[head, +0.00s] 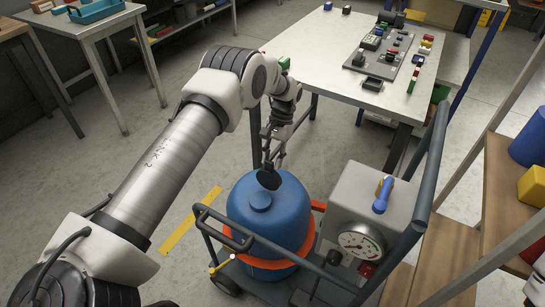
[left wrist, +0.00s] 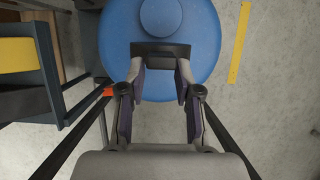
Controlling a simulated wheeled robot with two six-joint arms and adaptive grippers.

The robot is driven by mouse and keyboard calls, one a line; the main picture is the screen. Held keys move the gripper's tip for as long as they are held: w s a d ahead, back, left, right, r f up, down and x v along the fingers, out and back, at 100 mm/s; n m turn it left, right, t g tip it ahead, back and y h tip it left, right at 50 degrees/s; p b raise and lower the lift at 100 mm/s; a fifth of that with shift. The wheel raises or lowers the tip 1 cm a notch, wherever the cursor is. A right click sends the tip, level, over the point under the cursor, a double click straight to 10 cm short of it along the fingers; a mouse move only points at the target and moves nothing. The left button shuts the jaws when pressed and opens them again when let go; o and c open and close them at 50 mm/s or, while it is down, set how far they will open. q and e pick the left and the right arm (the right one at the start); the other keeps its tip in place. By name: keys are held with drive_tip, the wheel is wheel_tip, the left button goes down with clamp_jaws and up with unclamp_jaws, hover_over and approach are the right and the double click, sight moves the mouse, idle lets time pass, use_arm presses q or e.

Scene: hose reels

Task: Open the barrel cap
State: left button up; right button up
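The blue barrel (head: 269,222) stands upright on a cart, with a round raised blue cap (head: 260,201) on its top. The cap also shows at the top edge of the left wrist view (left wrist: 160,15). My left gripper (head: 270,158) points down just above the barrel top, behind the cap in the head view. In the left wrist view its fingers (left wrist: 160,68) are apart, with blue barrel showing between them. A dark flat patch (left wrist: 160,53) lies at the fingertips; I cannot tell what it is. The cap is not between the fingers. My right gripper is not in view.
The cart has a dark handle rail (head: 226,232) close to the barrel. A grey box with a gauge (head: 361,242) and blue lever stands right of it. A worktable (head: 325,50) is behind and a wooden shelf (head: 448,255) at the right. Floor is clear behind the barrel.

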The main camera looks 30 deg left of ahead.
use_arm(q)
drive_tip(key=shift+o, duration=0.8)
drive_tip(key=shift+w+f, duration=0.1)
drive_tip(key=shift+f, duration=0.05)
drive_tip(key=v, duration=1.2)
